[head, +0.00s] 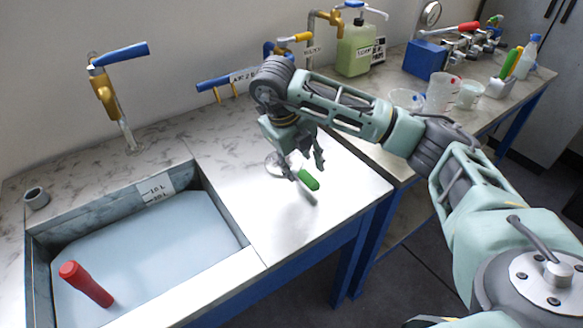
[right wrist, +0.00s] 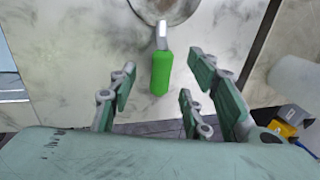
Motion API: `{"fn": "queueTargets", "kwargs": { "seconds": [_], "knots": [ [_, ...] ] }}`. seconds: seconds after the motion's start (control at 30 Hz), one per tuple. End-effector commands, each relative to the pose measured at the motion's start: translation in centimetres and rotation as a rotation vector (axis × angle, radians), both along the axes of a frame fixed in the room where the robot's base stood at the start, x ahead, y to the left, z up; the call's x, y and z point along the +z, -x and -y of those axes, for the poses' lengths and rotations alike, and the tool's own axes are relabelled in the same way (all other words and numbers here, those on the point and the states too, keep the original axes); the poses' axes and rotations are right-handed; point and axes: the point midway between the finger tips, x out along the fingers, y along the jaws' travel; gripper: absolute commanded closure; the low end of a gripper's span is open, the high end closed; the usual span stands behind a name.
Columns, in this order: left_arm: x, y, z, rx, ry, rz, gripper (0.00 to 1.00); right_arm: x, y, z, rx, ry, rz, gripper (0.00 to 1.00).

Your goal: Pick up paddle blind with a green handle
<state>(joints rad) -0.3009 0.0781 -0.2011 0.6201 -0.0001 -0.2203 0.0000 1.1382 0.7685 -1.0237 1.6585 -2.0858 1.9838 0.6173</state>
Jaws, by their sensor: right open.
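The paddle blind's green handle (head: 308,180) shows in the head view on the pale countertop, close to my right gripper (head: 304,168). In the right wrist view the green handle (right wrist: 161,73) points toward the gripper, and its metal neck leads to a round metal disc (right wrist: 166,8) cut off by the top edge. My right gripper (right wrist: 167,95) is open, and the handle end lies in the space between its fingers in that view. I cannot tell how high the fingers are above the handle. In the head view the gripper partly hides the disc. My left gripper is not in view.
A sink (head: 150,255) with pale blue liquid and a red cylindrical object (head: 86,284) is at left. A blue-handled tap (head: 108,90) stands behind it. Farther right, a second table holds a green jug (head: 355,50), a blue box (head: 425,59) and clear beakers (head: 440,92).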

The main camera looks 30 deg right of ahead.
Motion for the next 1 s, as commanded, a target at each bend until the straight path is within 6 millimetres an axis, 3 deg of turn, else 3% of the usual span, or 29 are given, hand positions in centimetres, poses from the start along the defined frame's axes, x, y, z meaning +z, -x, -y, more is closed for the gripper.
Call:
{"fn": "queueTargets", "kwargs": {
  "seconds": [0.23, 0.53, 1.0],
  "knots": [
    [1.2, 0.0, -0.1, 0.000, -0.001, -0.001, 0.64, -3.2, 0.2, 1.3, -0.001, 0.000, -0.002, 0.55],
    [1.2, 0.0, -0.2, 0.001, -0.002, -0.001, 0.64, -3.7, 0.1, 1.4, 0.000, -0.001, 0.001, 0.55],
    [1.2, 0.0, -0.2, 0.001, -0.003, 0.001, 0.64, -3.7, 0.1, 1.3, 0.000, -0.002, 0.001, 0.97]
  ]
}}
